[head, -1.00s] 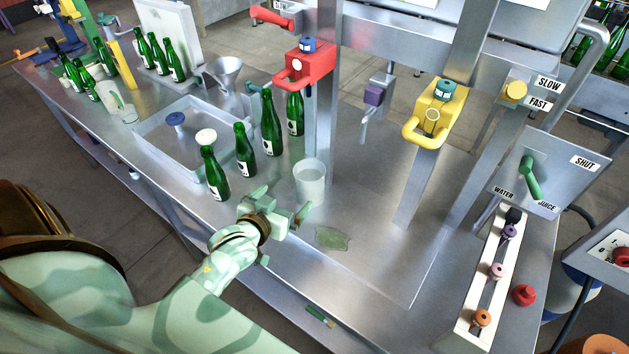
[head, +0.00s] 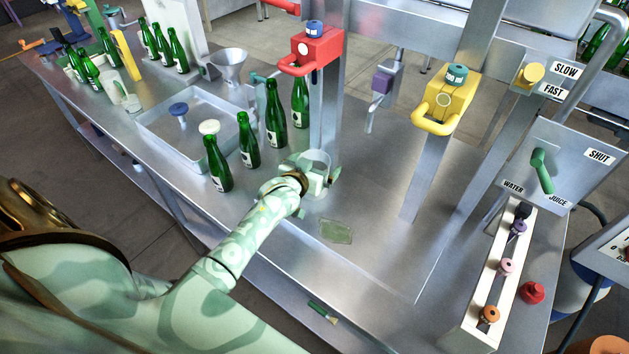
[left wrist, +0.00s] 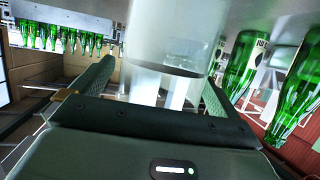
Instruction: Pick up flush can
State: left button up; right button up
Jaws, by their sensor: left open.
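The flush can, a translucent pale cup (head: 318,158), stands on the steel table below the red tap unit. It fills the upper middle of the left wrist view (left wrist: 175,42). My left gripper (head: 318,178) is at the near side of the can and partly hides its lower part. In the left wrist view its two fingers (left wrist: 155,80) are spread apart, with the can ahead and between them. I cannot tell whether either finger touches the can. My right gripper is not in view.
Several green bottles (head: 248,140) stand just left of the can, close to my left arm. The red tap unit (head: 316,45) is above and behind it. A greenish wet patch (head: 336,232) lies to the front right.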

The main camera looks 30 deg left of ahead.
pick_arm(q)
jog(key=shift+s+r, duration=0.1)
jog(key=shift+c, duration=0.7)
jog(key=c, duration=1.2)
